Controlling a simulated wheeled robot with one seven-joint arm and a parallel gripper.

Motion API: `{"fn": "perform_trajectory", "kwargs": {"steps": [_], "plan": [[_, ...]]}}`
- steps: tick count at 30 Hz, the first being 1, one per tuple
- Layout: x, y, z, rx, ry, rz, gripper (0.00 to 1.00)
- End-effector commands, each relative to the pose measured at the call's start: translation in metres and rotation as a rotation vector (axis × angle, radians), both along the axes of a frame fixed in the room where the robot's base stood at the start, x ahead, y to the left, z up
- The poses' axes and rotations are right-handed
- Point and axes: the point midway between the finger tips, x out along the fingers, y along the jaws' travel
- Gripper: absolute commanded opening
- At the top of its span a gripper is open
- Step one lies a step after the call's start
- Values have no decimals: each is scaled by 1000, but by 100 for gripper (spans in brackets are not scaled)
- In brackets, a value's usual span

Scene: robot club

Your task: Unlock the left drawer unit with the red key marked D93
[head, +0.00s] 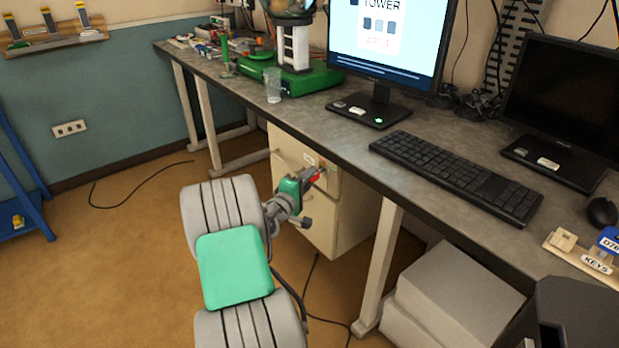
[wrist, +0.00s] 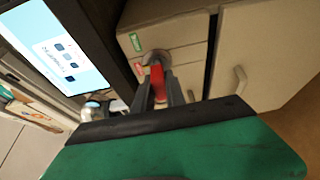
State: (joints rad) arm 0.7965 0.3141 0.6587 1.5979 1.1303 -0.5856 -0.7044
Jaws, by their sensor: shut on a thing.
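The beige drawer unit (head: 345,215) stands under the desk. Its front also shows in the wrist view (wrist: 265,50), turned on its side, with a pale handle and a dark gap between drawer fronts. My gripper (head: 309,177) is at the upper drawer front, shut on the red key (head: 316,177). In the wrist view the red key (wrist: 157,82) is between my fingers (wrist: 160,92). Its far end meets a round grey lock (wrist: 155,58). I cannot tell how deep the key sits, and its marking is not readable.
The desk top (head: 340,120) overhangs the unit, and a desk leg (head: 380,265) stands to its right. Pale boxes (head: 450,300) are on the floor beyond that leg. A key rack (head: 590,262) with a blue tag is at the right. Cables lie on the floor.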

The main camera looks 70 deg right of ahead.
Motion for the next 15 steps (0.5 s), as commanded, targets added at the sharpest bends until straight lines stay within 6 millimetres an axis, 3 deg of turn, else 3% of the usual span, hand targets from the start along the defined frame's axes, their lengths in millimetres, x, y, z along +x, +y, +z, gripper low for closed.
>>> {"fn": "perform_trajectory", "kwargs": {"steps": [15], "plan": [[-2, -4, 0, -1, -1, 0, 0]]}}
